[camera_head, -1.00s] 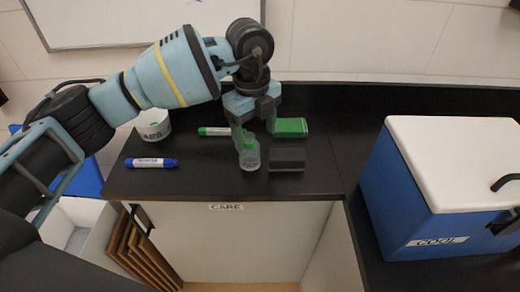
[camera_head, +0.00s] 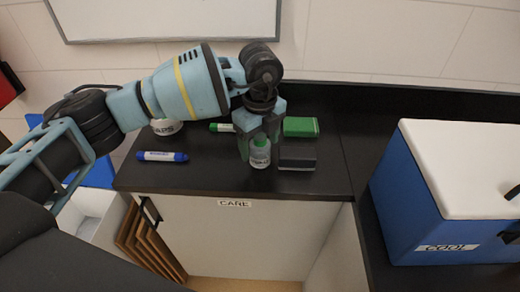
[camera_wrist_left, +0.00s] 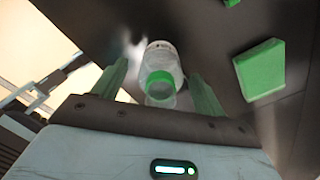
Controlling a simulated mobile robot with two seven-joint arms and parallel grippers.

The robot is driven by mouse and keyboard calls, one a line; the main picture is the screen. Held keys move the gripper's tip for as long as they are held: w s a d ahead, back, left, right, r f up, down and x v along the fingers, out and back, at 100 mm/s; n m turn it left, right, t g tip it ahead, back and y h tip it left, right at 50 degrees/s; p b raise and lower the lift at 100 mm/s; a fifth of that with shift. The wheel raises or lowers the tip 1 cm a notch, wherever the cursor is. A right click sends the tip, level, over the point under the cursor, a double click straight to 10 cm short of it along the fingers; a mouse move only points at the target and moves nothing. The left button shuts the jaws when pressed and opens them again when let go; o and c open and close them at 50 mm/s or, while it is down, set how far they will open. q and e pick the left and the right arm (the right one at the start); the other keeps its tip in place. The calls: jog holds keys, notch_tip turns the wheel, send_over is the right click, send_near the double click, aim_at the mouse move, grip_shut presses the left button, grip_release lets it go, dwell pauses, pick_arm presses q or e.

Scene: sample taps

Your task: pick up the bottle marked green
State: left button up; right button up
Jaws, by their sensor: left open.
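The bottle marked green (camera_head: 260,155) is small and clear with a green band near its top. It stands upright on the black counter near its front edge. My left gripper (camera_head: 261,146) comes down from above, open, with its fingers on either side of the bottle. In the left wrist view the bottle (camera_wrist_left: 164,62) lies between the two green-grey fingers (camera_wrist_left: 158,92), with visible gaps on both sides. I see no grip on it. My right gripper is in neither view.
Close to the right are a dark block (camera_head: 297,160) and a green block (camera_head: 301,127). A green marker (camera_head: 219,127), a blue marker (camera_head: 162,156) and a white caps cup (camera_head: 166,127) lie left. A blue cooler (camera_head: 440,205) stands farther right.

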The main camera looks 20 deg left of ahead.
pick_arm(q)
jog(key=shift+f, duration=0.9)
jog(key=c, duration=1.1)
jog(key=shift+o, duration=0.2)
jog(key=shift+r, duration=0.1)
jog(key=shift+r, duration=0.5)
notch_tip(320, 180, up, 2)
jog(key=shift+r, duration=0.15)
jog(key=s+a, duration=0.2)
jog(key=s, duration=0.5)
jog(key=s+a+r, duration=0.1)
jog(key=s+a, duration=0.1)
jog(key=s, duration=0.6)
jog(key=shift+s+a+r, duration=0.2)
jog(key=shift+s+r, duration=0.05)
